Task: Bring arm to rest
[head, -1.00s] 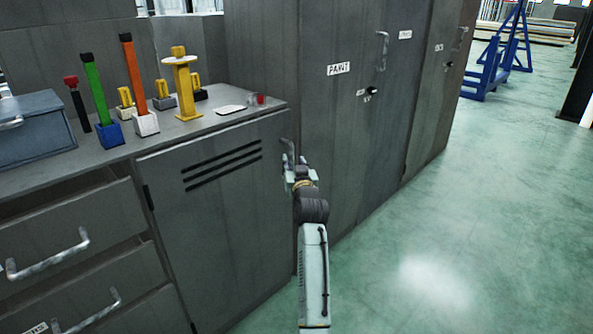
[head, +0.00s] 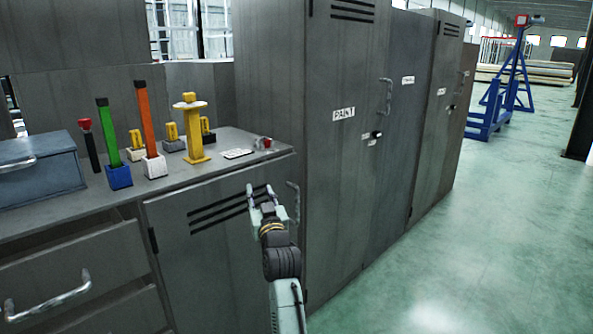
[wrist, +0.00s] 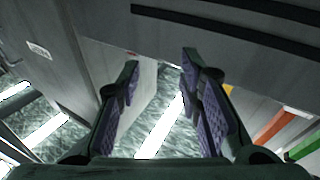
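My gripper (head: 261,190) is in front of the grey bench cabinet door (head: 205,265), just left of its bar handle (head: 293,200). It points up and away from me. In the wrist view my gripper (wrist: 160,62) has its two purple-padded fingers spread apart with nothing between them. The arm is raised at the lower middle of the head view. The cabinet door looks shut. The gripper appears apart from the handle.
A pulled-out drawer (head: 65,262) is at the left. The benchtop holds a blue toolbox (head: 40,172), several coloured tools and a yellow stand (head: 194,135). A tall paint cabinet (head: 335,190) stands right of the bench. Green floor (head: 480,240) is open at the right.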

